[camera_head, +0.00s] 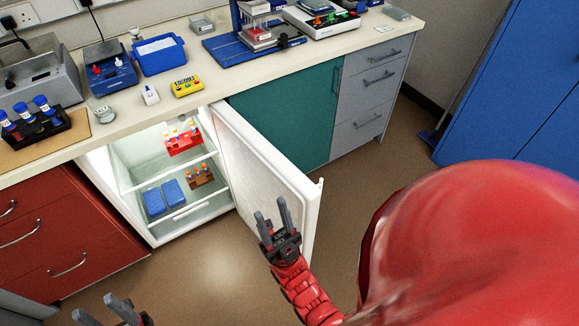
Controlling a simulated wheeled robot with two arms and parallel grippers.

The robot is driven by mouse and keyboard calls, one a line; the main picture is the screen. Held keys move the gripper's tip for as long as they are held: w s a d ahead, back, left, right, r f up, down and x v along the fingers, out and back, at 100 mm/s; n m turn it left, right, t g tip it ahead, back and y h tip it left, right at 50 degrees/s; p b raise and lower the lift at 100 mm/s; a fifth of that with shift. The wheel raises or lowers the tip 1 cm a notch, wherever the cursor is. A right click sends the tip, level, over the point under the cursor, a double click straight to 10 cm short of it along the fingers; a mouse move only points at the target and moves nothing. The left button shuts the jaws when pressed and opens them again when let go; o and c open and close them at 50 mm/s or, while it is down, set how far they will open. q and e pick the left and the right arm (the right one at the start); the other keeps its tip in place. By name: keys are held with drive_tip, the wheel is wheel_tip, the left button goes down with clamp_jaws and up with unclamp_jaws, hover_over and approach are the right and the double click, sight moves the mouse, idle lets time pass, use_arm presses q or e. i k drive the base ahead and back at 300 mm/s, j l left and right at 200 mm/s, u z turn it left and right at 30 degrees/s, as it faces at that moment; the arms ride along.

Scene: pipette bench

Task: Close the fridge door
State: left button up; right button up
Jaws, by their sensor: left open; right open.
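The fridge (130,165) under the bench stands open, its lit inside showing. Its white door (262,165) is swung out to the right, hinged next to the teal cupboard. My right gripper (272,219) is open and empty, in front of the door's inner face near its lower free end; I cannot tell whether it touches the door. My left gripper (102,303) is open and empty at the bottom left edge, low over the floor and partly cut off by the frame.
Inside the fridge are a red rack (184,142), a brown rack (199,176) and blue boxes (163,197). Red drawers (62,232) stand left, a teal cupboard (290,113) right. Floor (205,270) before the fridge is clear. My red arm hides the lower right.

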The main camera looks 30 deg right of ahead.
sight(258, 174)
drive_tip(key=k+l+u, duration=0.15)
drive_tip(key=l, duration=0.25)
drive_tip(key=l+u, duration=0.15)
drive_tip(key=l, duration=0.25)
drive_tip(key=k+l+u, duration=0.15)
drive_tip(key=l, duration=0.25)
drive_tip(key=k+l+u, duration=0.15)
drive_tip(key=l, duration=0.25)
drive_tip(key=i+l+u, duration=0.1)
drive_tip(key=l, duration=0.5)
drive_tip(key=i+l+u, duration=0.15)
drive_tip(key=l, duration=0.45)
drive_tip(key=l+u, duration=0.1)
drive_tip(key=l, duration=0.5)
drive_tip(key=k+u, duration=0.2)
drive_tip(key=k, duration=0.5)
